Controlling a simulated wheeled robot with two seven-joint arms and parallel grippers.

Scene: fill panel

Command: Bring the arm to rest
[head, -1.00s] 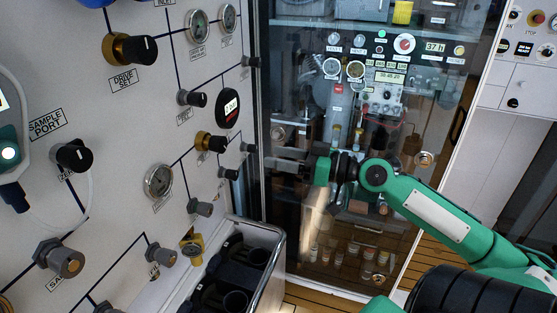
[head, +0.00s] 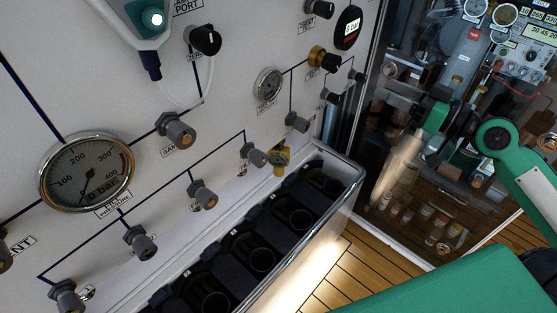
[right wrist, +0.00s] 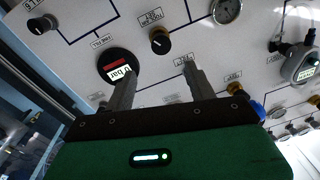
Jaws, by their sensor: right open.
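My right gripper (head: 392,102) is in front of the glass cabinet in the head view, just right of the white panel's edge. Its green arm (head: 525,165) comes in from the right. In the right wrist view the gripper (right wrist: 161,82) has its two grey fingers apart with nothing between them. Behind the fingers is the white panel (right wrist: 185,55); the left finger overlaps the lower part of a round digital gauge (right wrist: 115,62). I cannot tell how far the fingertips are from the panel. My left gripper is not in view.
The white panel (head: 60,40) has several knobs and a large dial gauge (head: 86,172). A trough of black bottle holders (head: 357,178) runs along its foot. A glass-fronted cabinet (head: 385,215) stands to the right. Wooden floor (head: 350,275) shows between them.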

